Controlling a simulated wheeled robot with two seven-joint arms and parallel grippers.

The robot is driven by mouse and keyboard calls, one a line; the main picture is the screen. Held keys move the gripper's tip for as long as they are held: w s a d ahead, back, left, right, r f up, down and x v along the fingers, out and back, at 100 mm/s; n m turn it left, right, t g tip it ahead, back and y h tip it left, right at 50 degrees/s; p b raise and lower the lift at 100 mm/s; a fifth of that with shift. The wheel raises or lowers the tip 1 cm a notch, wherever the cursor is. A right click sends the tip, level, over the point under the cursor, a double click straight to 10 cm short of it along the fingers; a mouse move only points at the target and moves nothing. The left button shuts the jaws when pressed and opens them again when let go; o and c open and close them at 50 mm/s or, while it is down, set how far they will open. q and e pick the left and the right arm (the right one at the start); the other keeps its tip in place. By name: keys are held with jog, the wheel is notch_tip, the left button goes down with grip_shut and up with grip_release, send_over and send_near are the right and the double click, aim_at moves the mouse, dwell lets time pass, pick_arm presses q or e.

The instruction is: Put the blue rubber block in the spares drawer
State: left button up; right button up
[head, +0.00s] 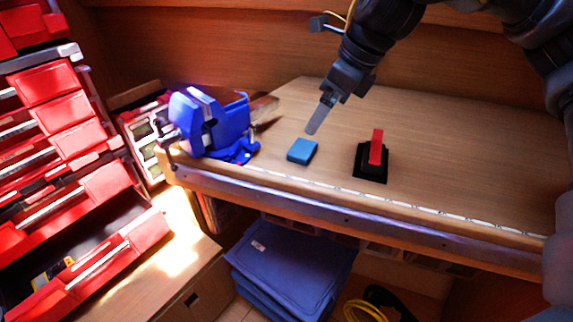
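The blue rubber block (302,151) lies flat on the wooden workbench (440,140), near its front edge. My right gripper (318,120) reaches down from the upper right. Its fingertips are just above and behind the block and look apart from it. The fingers overlap from this side, so I cannot tell whether they are open or shut. At the lower left, a red drawer (128,258) of the cabinet is pulled open, with a black and yellow item (52,272) inside. I cannot read a label marking it as the spares drawer. My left gripper is not in view.
A blue vise (215,125) is clamped at the bench's left end, between block and drawers. A black base with a red lever (376,150) stands right of the block. The bench's right side is clear.

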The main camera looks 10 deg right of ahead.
send_over(301, 148)
jog(key=s+d, duration=0.2)
notch_tip(301, 148, down, 4)
jog(key=shift+w+d+f, duration=0.1)
jog(key=shift+w+f, duration=0.05)
jog(key=shift+f, duration=0.1)
jog(key=shift+w+f, duration=0.1)
jog(key=shift+f, duration=0.6)
jog(key=p+x, duration=0.1)
jog(key=x, duration=0.2)
jog(key=shift+w+a+f, duration=0.2)
jog(key=shift+f, duration=0.1)
jog(key=shift+w+a+f, duration=0.1)
jog(key=shift+f, duration=0.1)
jog(key=c, duration=1.1)
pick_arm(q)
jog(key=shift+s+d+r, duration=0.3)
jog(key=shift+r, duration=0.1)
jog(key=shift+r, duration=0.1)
pick_arm(e)
jog(key=shift+r, duration=0.1)
